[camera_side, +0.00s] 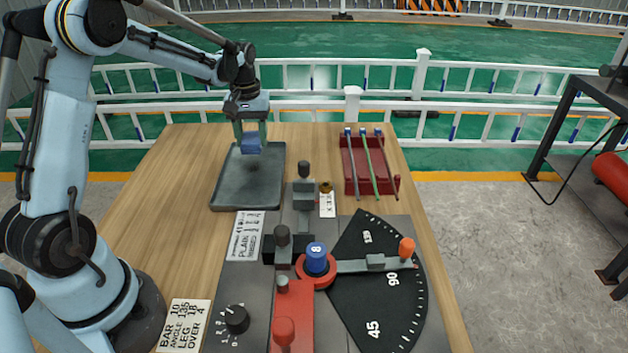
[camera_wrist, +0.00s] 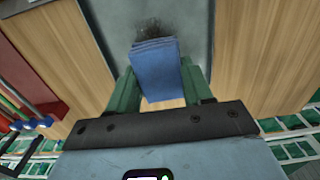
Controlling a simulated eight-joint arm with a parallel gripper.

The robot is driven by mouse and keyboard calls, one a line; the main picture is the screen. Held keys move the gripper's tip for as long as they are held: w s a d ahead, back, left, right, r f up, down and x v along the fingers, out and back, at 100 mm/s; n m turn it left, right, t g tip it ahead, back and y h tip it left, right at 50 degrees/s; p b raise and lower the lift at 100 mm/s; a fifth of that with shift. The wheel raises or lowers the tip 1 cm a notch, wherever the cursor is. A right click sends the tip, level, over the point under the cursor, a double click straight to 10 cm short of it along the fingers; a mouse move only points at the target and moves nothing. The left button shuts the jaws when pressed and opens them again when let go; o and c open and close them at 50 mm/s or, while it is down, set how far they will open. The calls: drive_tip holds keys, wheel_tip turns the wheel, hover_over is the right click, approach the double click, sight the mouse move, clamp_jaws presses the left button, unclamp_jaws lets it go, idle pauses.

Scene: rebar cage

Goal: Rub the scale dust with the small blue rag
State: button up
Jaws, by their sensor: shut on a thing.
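My gripper (camera_side: 251,132) is shut on the small blue rag (camera_side: 251,143) and holds it over the dark grey tray (camera_side: 228,200) at the back of the table. In the wrist view the folded rag (camera_wrist: 160,75) sits between the green fingers of my gripper (camera_wrist: 158,88). A patch of dark scale dust (camera_wrist: 152,30) shows on the grey tray floor just past the rag's edge. The rag hides part of the patch. I cannot tell whether the rag touches the tray floor.
A red rack (camera_side: 350,180) with several bars stands right of the tray. A bending fixture with a blue knob (camera_side: 316,258) and a black angle dial (camera_side: 375,300) fills the front of the table. White label cards lie near it. The wood left of the tray is clear.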

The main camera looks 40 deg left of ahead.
sight(252, 153)
drive_tip(key=shift+f, duration=2.3)
drive_tip(key=shift+s+d+r, duration=0.3)
drive_tip(key=shift+s+d, duration=0.35)
drive_tip(key=shift+c, duration=0.3)
drive_tip(key=shift+s+d+f, duration=0.1)
drive_tip(key=shift+s+d, duration=0.7)
drive_tip(key=shift+w+a+f, duration=0.1)
drive_tip(key=shift+w+a, duration=1.3)
drive_tip(key=shift+w+d, duration=0.1)
drive_tip(key=shift+w, duration=0.15)
drive_tip(key=shift+s+d, duration=1.35)
drive_tip(key=shift+d, duration=0.1)
drive_tip(key=shift+w+a, duration=1.15)
drive_tip(key=shift+w+a+r, duration=0.1)
drive_tip(key=shift+a+r, duration=0.05)
drive_tip(key=shift+r, duration=0.45)
drive_tip(key=shift+w+a+r, duration=0.1)
drive_tip(key=shift+r, duration=3.4)
